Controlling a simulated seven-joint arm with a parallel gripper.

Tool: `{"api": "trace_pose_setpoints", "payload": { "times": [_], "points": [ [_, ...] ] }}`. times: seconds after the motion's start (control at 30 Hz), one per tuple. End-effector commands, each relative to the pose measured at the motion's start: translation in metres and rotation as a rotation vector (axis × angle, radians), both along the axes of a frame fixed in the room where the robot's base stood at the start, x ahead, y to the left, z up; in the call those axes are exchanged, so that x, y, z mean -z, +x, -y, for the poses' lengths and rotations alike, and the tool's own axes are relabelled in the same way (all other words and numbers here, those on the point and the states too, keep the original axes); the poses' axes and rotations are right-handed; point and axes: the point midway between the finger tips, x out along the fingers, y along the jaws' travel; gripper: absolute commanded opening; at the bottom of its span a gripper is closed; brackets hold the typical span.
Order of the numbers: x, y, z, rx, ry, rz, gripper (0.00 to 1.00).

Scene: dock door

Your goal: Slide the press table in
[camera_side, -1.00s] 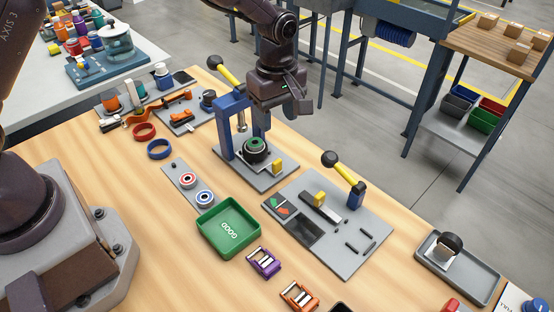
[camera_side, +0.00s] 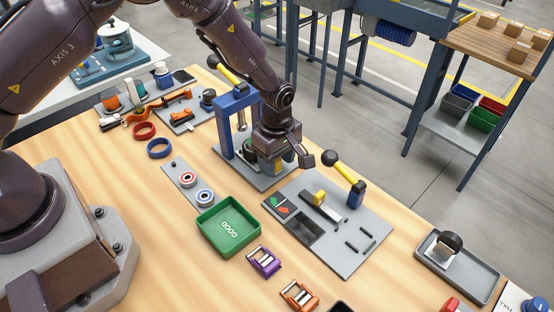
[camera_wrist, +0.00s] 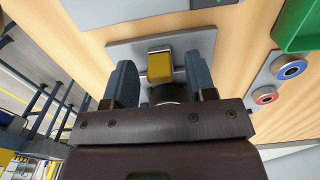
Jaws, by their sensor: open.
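The press has a blue frame (camera_side: 224,130) on a grey base plate (camera_side: 237,170). A yellow block handle (camera_wrist: 160,66) stands at the front of its sliding table, and only a bit of it shows in the side view. My gripper (camera_wrist: 160,78) is open, pointing down over the press front. In the wrist view its two dark fingers stand on either side of the yellow handle, with visible gaps, so it does not grip it. The round black part seen on the table is now mostly hidden behind my gripper in the side view.
A grey plate with a yellow-handled lever (camera_side: 345,167) lies to the right, close to my gripper. A green tray (camera_side: 228,228) and a grey strip with ringed parts (camera_side: 186,185) lie in front. The press lever (camera_side: 229,74) rises behind.

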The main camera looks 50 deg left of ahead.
Motion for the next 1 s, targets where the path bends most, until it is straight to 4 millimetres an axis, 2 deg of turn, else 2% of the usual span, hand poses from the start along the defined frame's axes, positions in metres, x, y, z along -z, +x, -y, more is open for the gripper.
{"api": "trace_pose_setpoints", "payload": {
  "times": [0.33, 0.5, 0.57, 0.73, 1.0],
  "points": [
    [0.004, 0.0, 0.0, 0.0, 0.0, 0.0, 0.51],
    [0.004, 0.0, 0.0, 0.0, 0.0, 0.0, 0.12],
    [0.004, 0.0, 0.0, 0.0, 0.0, 0.0, 0.0],
    [0.004, 0.0, -0.005, -0.002, 0.0, 0.0, 0.0],
    [0.004, 0.0, -0.044, -0.002, 0.0, 0.001, 0.0]
  ]
}}
